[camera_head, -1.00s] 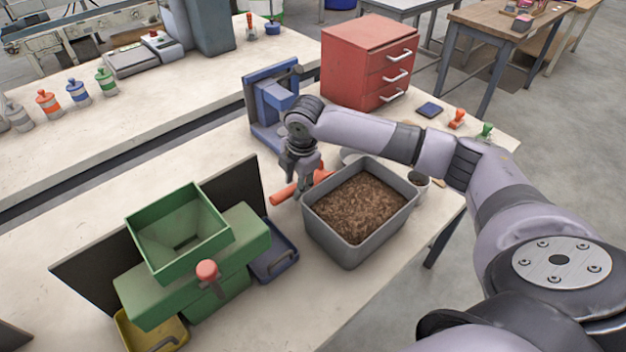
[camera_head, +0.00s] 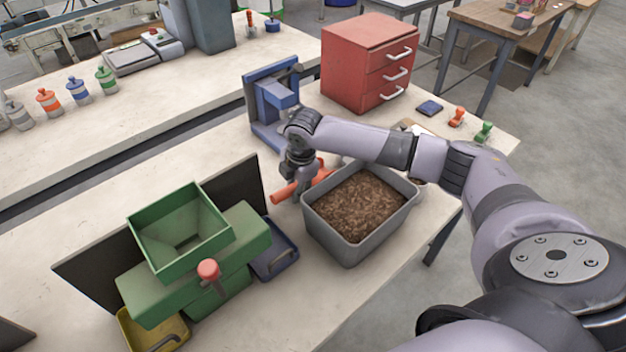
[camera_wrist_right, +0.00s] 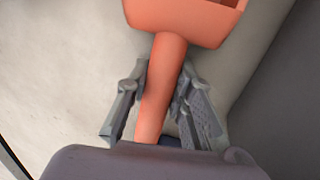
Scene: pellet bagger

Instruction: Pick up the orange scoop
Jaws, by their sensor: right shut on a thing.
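The orange scoop (camera_head: 285,193) is on or just above the pale bench, left of the grey bin of brown pellets (camera_head: 313,226). My right gripper (camera_head: 303,187) points down over it, its fingers around the handle. In the right wrist view the scoop's handle (camera_wrist_right: 164,85) runs between the two fingers of my right gripper (camera_wrist_right: 163,110), which is shut on it; the scoop's bowl shows at the top. I cannot tell whether the scoop touches the bench. My left gripper is not in view.
A green hopper machine (camera_head: 190,290) with a red-knobbed lever stands front left, with a blue tray (camera_head: 275,262) beside it. A blue press-like device (camera_head: 268,110) and a red drawer cabinet (camera_head: 350,65) stand behind the gripper.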

